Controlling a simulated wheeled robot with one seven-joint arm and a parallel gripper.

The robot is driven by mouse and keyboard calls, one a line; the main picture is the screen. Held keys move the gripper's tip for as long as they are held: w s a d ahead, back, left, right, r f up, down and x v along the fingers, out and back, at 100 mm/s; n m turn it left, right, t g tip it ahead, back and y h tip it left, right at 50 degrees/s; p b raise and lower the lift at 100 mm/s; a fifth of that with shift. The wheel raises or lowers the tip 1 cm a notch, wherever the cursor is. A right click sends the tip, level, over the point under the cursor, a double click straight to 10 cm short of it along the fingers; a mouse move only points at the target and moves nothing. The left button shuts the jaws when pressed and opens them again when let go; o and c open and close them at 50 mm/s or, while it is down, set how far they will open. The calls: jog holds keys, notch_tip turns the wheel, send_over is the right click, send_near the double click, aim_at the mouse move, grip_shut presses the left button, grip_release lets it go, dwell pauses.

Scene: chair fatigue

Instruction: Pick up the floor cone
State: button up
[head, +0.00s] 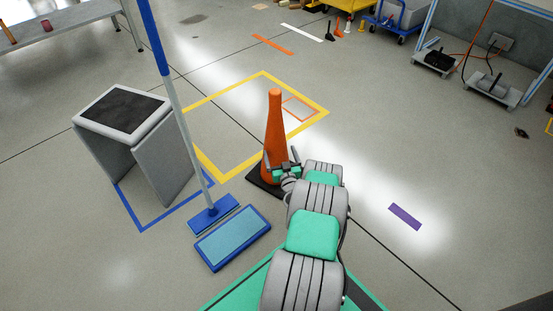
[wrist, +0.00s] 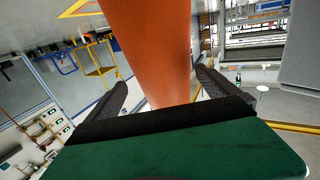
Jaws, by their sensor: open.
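The floor cone (head: 273,130) is orange with a dark square base (head: 262,184) and stands upright on the floor in the head view. My gripper (head: 284,168) is at the cone's lower part, on the near right side. In the wrist view the orange cone (wrist: 152,45) fills the upper middle, between the two dark fingers of my gripper (wrist: 160,88). The fingers are apart, one on each side of the cone. I cannot tell whether either finger touches it. My arm hides part of the cone's base in the head view.
A grey stand with a dark top (head: 125,108) is farther left. Yellow floor tape (head: 222,172) runs behind the cone. The floor on the right is mostly clear.

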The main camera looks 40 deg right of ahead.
jog(key=b+x, duration=0.2)
jog(key=x, duration=0.3)
jog(key=shift+a, duration=0.2)
jog(key=shift+d+r, duration=0.1)
jog(key=c, duration=1.6)
jog(key=shift+r, duration=0.15)
jog(key=shift+c, duration=0.5)
